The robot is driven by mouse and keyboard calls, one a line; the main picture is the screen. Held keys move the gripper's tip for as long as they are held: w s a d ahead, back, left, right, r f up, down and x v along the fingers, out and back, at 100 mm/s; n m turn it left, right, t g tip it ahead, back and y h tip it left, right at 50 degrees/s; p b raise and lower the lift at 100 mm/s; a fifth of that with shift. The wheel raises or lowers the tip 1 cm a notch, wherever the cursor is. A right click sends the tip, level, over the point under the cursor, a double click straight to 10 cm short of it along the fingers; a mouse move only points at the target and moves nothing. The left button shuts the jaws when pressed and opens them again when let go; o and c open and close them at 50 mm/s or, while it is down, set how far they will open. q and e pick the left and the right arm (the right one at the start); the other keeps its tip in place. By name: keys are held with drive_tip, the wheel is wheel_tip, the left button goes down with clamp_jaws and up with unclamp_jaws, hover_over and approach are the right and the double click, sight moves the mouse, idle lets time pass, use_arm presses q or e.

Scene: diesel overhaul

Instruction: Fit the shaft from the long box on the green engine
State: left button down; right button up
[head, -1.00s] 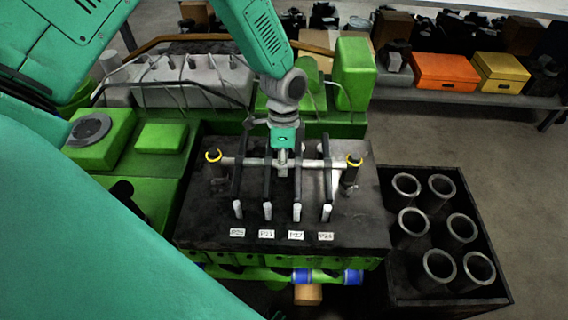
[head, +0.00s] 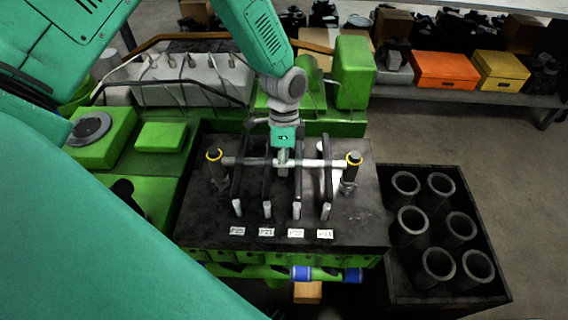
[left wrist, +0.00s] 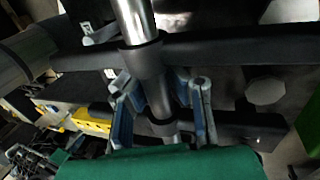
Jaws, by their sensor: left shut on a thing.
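The shaft (head: 255,161) is a slim grey rod lying crosswise over the black top of the green engine (head: 160,215). Its ends are near two dark upright posts with yellow rings, the left post (head: 215,170) and the right post (head: 352,172). I cannot tell whether it is seated on them. My left gripper (head: 283,165) is shut on the shaft near its middle. In the left wrist view the shaft (left wrist: 137,20) with dark collars runs between the gripper's fingers (left wrist: 160,110). Several dark bars cross under or around the shaft. My right gripper is not in view, and I cannot identify the long box.
A black crate (head: 392,285) with several grey cylinder sleeves stands right of the engine. White labels (head: 266,232) lie along the front of the black top. A shelf at the back holds an orange box (head: 445,70) and a yellow box (head: 500,71). The floor at right is clear.

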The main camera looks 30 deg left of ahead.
use_arm(q)
drive_tip(key=shift+f+b, duration=0.65)
drive_tip(key=shift+f, duration=0.45)
idle(0.3)
idle(0.7)
drive_tip(key=c, duration=1.5)
unclamp_jaws()
drive_tip(key=v, duration=1.2)
